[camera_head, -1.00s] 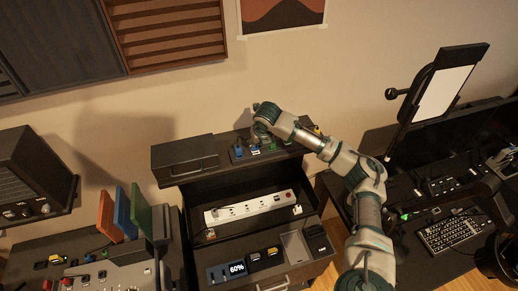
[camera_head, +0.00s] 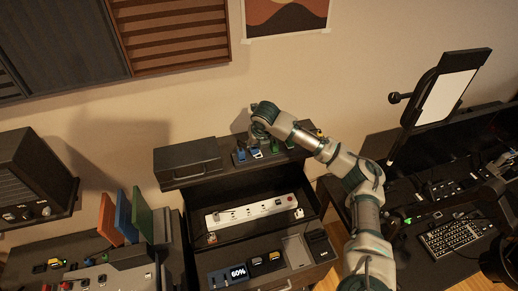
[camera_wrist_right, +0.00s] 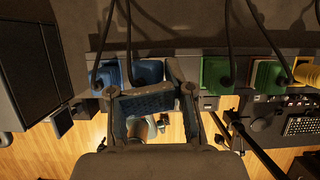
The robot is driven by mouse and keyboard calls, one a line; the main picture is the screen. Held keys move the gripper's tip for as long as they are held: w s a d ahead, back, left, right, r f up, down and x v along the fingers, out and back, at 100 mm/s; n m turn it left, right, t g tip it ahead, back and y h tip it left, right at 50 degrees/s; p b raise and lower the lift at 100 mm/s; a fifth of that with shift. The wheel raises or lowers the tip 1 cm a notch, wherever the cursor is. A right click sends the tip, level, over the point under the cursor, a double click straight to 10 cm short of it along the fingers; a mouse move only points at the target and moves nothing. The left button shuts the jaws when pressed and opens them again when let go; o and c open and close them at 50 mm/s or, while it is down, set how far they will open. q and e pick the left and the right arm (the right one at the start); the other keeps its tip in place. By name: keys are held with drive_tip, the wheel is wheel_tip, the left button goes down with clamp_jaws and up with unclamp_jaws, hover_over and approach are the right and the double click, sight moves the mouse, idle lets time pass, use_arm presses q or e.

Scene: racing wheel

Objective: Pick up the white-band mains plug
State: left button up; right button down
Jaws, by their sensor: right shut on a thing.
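Several mains plugs stand in a row on the dark shelf top. A blue plug with a pale white mark (camera_head: 256,154) is under my right gripper (camera_head: 258,143) in the head view. In the right wrist view a blue plug (camera_wrist_right: 148,72) with a dark cord is between the fingers of my right gripper (camera_wrist_right: 150,88), which is shut on it. Its white band is not clear there. Whether the plug is clear of the shelf cannot be told. My left gripper is not in view.
Another blue plug (camera_wrist_right: 106,76) is close on the left. Green plugs (camera_wrist_right: 216,75) and a yellow plug (camera_wrist_right: 308,74) are on the right. A black case (camera_head: 188,162) shares the shelf. A white power strip (camera_head: 250,212) lies below.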

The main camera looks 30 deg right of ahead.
drive_tip(key=shift+s+a+r+b, duration=0.1)
drive_tip(key=shift+a+r+b, duration=0.05)
drive_tip(key=shift+r, duration=0.4)
drive_tip(key=shift+s+a+r+b, duration=0.1)
drive_tip(key=shift+r+b, duration=0.05)
drive_tip(key=shift+r, duration=0.35)
drive_tip(key=s+a+r+b, duration=0.1)
drive_tip(key=s+a, duration=0.1)
drive_tip(key=s, duration=0.5)
drive_tip(key=s+a+b, duration=0.2)
drive_tip(key=s, duration=0.6)
drive_tip(key=shift+a+r, duration=0.35)
drive_tip(key=shift+a, duration=0.05)
drive_tip(key=shift+c, duration=1.9)
unclamp_jaws()
drive_tip(key=shift+d, duration=0.1)
